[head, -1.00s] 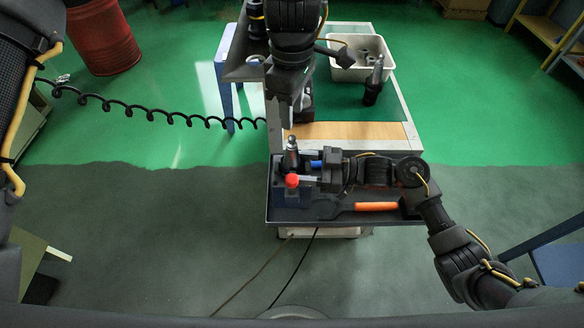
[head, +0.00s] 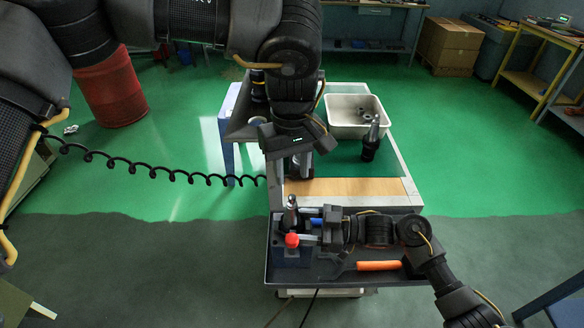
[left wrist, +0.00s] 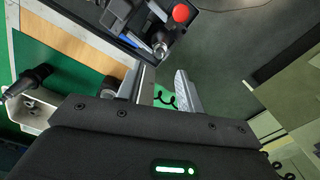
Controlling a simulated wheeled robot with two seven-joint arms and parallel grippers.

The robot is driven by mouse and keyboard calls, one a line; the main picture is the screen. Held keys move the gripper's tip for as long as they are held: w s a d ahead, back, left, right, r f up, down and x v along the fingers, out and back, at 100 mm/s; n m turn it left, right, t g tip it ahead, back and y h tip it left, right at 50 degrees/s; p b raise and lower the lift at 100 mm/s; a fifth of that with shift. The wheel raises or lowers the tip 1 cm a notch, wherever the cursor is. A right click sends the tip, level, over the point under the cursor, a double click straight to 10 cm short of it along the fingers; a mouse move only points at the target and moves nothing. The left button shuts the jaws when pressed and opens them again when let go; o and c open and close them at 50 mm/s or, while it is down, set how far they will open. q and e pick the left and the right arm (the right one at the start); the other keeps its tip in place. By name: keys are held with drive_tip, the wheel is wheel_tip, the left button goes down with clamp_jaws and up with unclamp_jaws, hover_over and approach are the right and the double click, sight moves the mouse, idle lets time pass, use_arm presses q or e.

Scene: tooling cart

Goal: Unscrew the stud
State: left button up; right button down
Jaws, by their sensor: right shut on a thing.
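A metal tool holder (head: 291,216) stands upright in a dark fixture block (head: 290,256) at the cart's front left. Its shiny top end, where the stud (left wrist: 160,48) seems to be, shows in the left wrist view. A red knob (head: 292,240) is beside it. My right gripper (head: 311,224) reaches in from the right and is shut at the holder; its fingertips are partly hidden. A blue part (head: 316,221) shows there. My left gripper (left wrist: 160,85) is open with nothing between its fingers, farther back than the fixture and apart from it.
A wrench with an orange handle (head: 379,266) lies in the front tray. A white bin (head: 357,131) with round parts and a dark tool holder (head: 371,147) stand at the back of the cart. The wooden strip (head: 350,190) is mostly clear.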

sight(292, 196)
use_arm(q)
drive_tip(key=shift+f, duration=3.95)
drive_tip(key=shift+c, duration=0.3)
